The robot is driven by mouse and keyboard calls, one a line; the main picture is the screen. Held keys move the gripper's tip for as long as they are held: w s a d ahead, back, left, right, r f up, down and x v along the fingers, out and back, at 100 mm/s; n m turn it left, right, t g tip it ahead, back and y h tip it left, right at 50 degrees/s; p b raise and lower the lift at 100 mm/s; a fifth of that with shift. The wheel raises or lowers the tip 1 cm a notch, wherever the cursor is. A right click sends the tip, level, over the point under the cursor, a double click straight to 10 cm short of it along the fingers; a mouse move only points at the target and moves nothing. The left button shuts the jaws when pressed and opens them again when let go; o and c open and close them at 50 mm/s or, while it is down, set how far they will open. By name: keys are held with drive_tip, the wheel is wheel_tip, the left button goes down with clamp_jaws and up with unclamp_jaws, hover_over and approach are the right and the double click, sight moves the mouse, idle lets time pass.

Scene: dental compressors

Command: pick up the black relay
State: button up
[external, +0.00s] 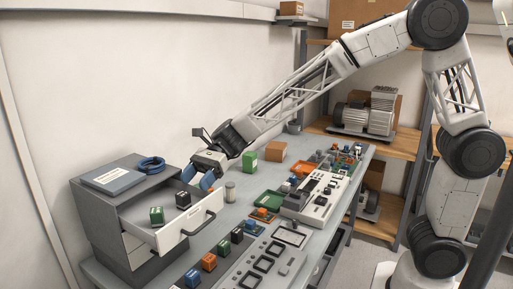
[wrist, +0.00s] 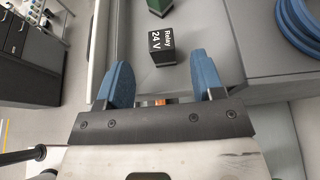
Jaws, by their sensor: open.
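The black relay (wrist: 165,45), a small cube with white "Relay 24 V" lettering, sits in the open drawer (external: 180,234) of the grey cabinet. It also shows in the external view (external: 183,199). My gripper (external: 197,177) has blue fingers and is at the drawer's back right, just above and beside the relay. In the wrist view, the open fingers (wrist: 160,68) point toward the relay, which lies just beyond the tips and roughly between them. Nothing is held. A green cube (external: 157,215) is in the same drawer and partly shows at the wrist view's top edge (wrist: 158,5).
The drawer walls and front handle (external: 203,224) surround the relay. A blue cable coil (external: 151,165) lies on the cabinet top. A metal cylinder (external: 230,191) stands on the bench near my gripper. Several coloured cubes and a grey panel (external: 262,268) occupy the bench front.

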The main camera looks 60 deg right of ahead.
sight(184, 192)
drive_tip(key=shift+a+f, duration=0.1)
drive_tip(key=shift+a, duration=0.05)
drive_tip(key=shift+x, duration=2.45)
drive_tip(key=shift+c, duration=0.4)
drive_tip(key=c, duration=0.9)
wheel_tip(184, 192, up, 18)
drive_tip(key=shift+r, duration=0.1)
